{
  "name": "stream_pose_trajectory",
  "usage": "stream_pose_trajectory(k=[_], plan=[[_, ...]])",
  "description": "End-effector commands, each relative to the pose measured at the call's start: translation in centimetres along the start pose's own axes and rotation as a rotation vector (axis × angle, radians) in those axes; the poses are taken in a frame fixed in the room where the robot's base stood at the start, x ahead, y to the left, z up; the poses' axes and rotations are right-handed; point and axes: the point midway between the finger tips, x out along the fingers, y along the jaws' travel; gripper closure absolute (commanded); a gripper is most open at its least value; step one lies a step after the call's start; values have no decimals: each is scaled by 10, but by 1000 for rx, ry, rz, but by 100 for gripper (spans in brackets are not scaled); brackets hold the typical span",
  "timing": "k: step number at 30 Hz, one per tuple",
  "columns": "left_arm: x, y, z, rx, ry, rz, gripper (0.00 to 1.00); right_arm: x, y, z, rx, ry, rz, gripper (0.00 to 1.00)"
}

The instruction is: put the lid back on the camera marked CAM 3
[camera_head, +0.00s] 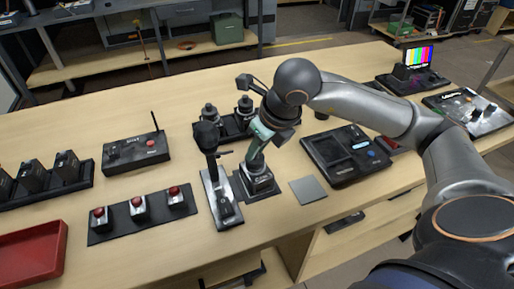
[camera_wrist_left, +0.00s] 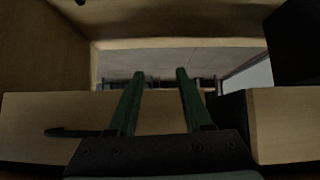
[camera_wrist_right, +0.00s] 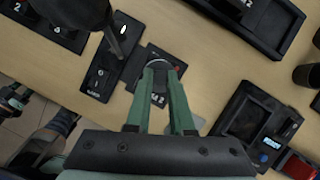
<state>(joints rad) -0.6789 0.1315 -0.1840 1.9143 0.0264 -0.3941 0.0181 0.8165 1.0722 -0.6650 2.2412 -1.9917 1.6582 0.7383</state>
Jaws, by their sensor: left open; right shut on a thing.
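A small dark unit (camera_head: 259,182) with a light label sits on a square black mat at the middle of the table; the label is too small to read surely. My right gripper (camera_head: 256,158) points down at it. In the right wrist view its green fingers (camera_wrist_right: 162,68) are shut on a dark round piece (camera_wrist_right: 150,57), which looks like the lid. It is at the unit's top; I cannot tell whether it touches or is seated. My left gripper (camera_wrist_left: 158,75) is open and empty, facing wooden panels, and is out of the head view.
A gooseneck microphone stand (camera_head: 222,204) stands close left of the unit. A grey square plate (camera_head: 308,190) and a black console (camera_head: 345,155) lie to the right. A button strip (camera_head: 140,213), a red tray (camera_head: 33,250) and a rack of black units (camera_head: 45,185) are at left.

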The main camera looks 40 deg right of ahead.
Motion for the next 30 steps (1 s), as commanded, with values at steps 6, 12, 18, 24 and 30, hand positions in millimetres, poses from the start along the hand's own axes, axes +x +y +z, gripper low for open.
stream_pose_trajectory(k=[6,12,18,24,30], plan=[[1,0,1,0,0,0,50,0,0,0,0,0,0,100],[1,0,1,0,0,0,50,0,0,0,0,0,0,100],[1,0,1,0,0,0,50,0,0,0,0,1,0,59],[1,0,1,0,0,0,50,0,0,0,0,1,0,44],[1,0,1,0,0,0,50,0,0,0,0,1,0,34]])
